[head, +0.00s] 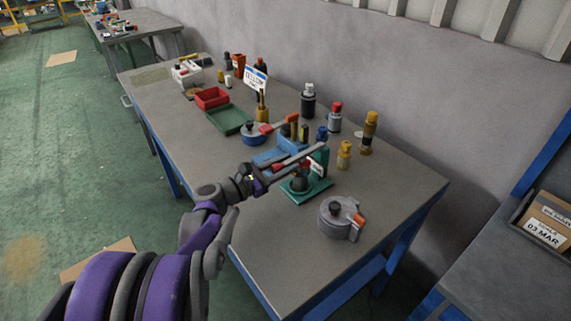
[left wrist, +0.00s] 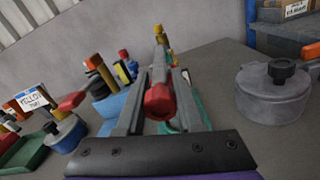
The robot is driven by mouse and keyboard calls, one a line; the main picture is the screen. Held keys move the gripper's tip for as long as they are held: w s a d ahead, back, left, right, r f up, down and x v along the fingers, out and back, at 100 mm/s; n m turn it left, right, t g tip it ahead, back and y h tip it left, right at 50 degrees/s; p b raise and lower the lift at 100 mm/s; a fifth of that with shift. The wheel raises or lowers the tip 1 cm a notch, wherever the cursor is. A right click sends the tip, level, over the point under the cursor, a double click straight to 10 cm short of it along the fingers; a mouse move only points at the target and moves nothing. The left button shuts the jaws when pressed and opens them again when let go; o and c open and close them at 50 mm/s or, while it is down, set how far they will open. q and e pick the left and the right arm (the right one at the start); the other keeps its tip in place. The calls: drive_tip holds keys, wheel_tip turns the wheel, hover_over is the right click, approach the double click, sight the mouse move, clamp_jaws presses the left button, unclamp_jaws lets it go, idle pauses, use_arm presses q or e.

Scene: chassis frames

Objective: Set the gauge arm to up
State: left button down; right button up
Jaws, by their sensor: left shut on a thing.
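The gauge stand (head: 308,189) has a green base and a green upright. It stands on the near part of the grey workbench. My left gripper (head: 318,149) is above its base, fingers reaching toward the upright. My right gripper is in neither view.
A grey round pot with an orange lever (head: 337,217) stands right of the gauge. Several bottles line the wall side. The bench's near end is clear.

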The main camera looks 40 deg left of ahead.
sight(295, 157)
use_arm(q)
drive_tip(key=shift+r, duration=0.1)
idle(0.7)
